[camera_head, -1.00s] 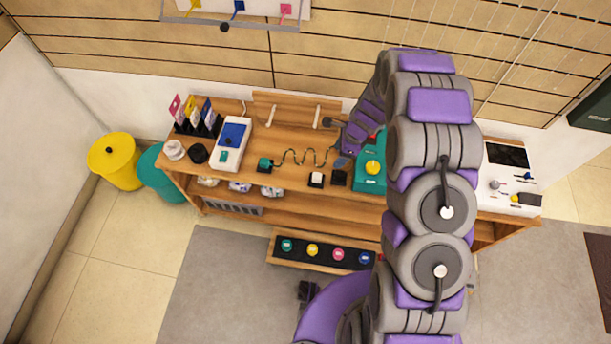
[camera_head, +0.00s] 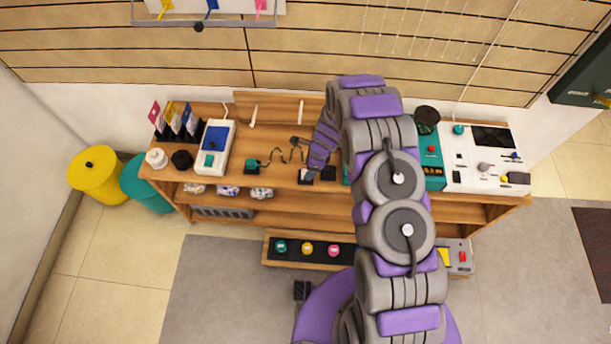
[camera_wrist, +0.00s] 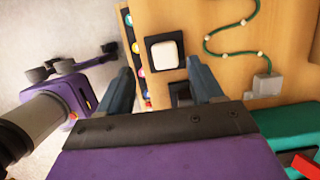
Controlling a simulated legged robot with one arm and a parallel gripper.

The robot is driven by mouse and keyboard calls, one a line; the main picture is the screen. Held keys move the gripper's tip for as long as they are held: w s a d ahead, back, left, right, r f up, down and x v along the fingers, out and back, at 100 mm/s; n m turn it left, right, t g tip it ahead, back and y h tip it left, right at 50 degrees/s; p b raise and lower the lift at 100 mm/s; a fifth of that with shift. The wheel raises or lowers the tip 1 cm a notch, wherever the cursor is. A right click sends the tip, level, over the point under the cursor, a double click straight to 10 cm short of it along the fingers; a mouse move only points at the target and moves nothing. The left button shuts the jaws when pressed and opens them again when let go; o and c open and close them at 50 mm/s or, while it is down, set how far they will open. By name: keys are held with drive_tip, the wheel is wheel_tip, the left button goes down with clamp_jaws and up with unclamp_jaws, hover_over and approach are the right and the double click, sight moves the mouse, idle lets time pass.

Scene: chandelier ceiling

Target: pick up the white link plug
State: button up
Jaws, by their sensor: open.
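The white link plug (camera_wrist: 165,55) appears in the wrist view as a white rounded square block seated in a black square base. My gripper (camera_wrist: 159,66) is open and empty, with one dark finger on each side of the picture's middle. The plug lies beyond the fingertips, between their lines; I cannot tell the exact height gap. A second black base (camera_wrist: 180,92) lies nearer, partly hidden by the right finger and the gripper body.
A green beaded cord (camera_wrist: 232,52) runs to a grey block (camera_wrist: 265,86) right of the plug. A teal device (camera_wrist: 285,125) stands close to the gripper's right. A white device with a blue screen (camera_head: 217,147) stands left on the wooden bench (camera_head: 265,183).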

drive_tip(key=shift+a+f, duration=0.2)
drive_tip(key=shift+f, duration=0.3)
drive_tip(key=x, duration=0.1)
drive_tip(key=b+x, duration=0.1)
drive_tip(key=x, duration=0.2)
drive_tip(key=shift+w+d+f, duration=0.25)
drive_tip(key=shift+w+f, duration=0.05)
drive_tip(key=shift+w, duration=0.05)
drive_tip(key=shift+a, duration=0.1)
drive_tip(key=shift+c, duration=1.3)
drive_tip(key=c, duration=0.8)
